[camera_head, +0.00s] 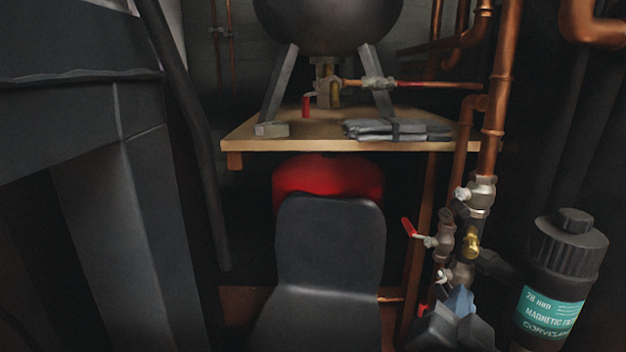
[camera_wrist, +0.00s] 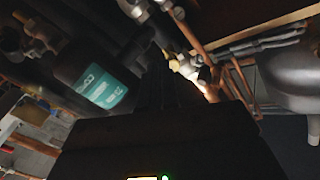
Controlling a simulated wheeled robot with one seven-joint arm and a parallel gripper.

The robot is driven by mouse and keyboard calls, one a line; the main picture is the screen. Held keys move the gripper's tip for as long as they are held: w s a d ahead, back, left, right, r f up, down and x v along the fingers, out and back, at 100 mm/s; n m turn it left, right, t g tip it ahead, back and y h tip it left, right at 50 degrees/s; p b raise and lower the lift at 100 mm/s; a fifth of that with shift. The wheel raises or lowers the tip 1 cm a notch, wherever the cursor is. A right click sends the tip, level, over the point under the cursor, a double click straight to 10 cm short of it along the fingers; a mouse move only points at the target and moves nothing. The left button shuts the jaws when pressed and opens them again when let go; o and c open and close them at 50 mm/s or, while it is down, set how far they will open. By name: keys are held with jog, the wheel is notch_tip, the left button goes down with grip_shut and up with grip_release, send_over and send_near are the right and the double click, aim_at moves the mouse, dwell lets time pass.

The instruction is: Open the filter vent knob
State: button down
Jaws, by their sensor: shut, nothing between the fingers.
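The magnetic filter (camera_head: 562,262) is a black cylinder with a teal label, at the lower right of the head view. Its ribbed black cap carries a small black knob (camera_head: 574,220) on top. The filter also shows at the left of the wrist view (camera_wrist: 82,62), tilted; I cannot make out the knob there.
Copper pipes (camera_head: 495,110) and valves stand just left of the filter; one has a red lever (camera_head: 409,227). A wooden shelf (camera_head: 300,140) carries a dark tank (camera_head: 328,15) and folded grey cloth (camera_head: 398,131). A red vessel (camera_head: 327,180) sits below. Space above the cap looks clear.

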aim_at(470, 251)
jog(key=w+d+n+p, duration=0.4)
jog(key=n+p, duration=0.8)
jog(key=p, duration=0.6)
jog(key=shift+w+r, duration=0.3)
jog(key=shift+r, duration=0.15)
jog(key=shift+r, duration=0.15)
dwell(0.5)
jog(key=shift+r+b, duration=0.25)
jog(key=shift+b, duration=0.9)
jog(key=shift+f, duration=0.1)
jog(key=shift+s+d+f+b, duration=0.15)
jog(key=shift+f+b, duration=0.25)
jog(key=shift+b, duration=0.25)
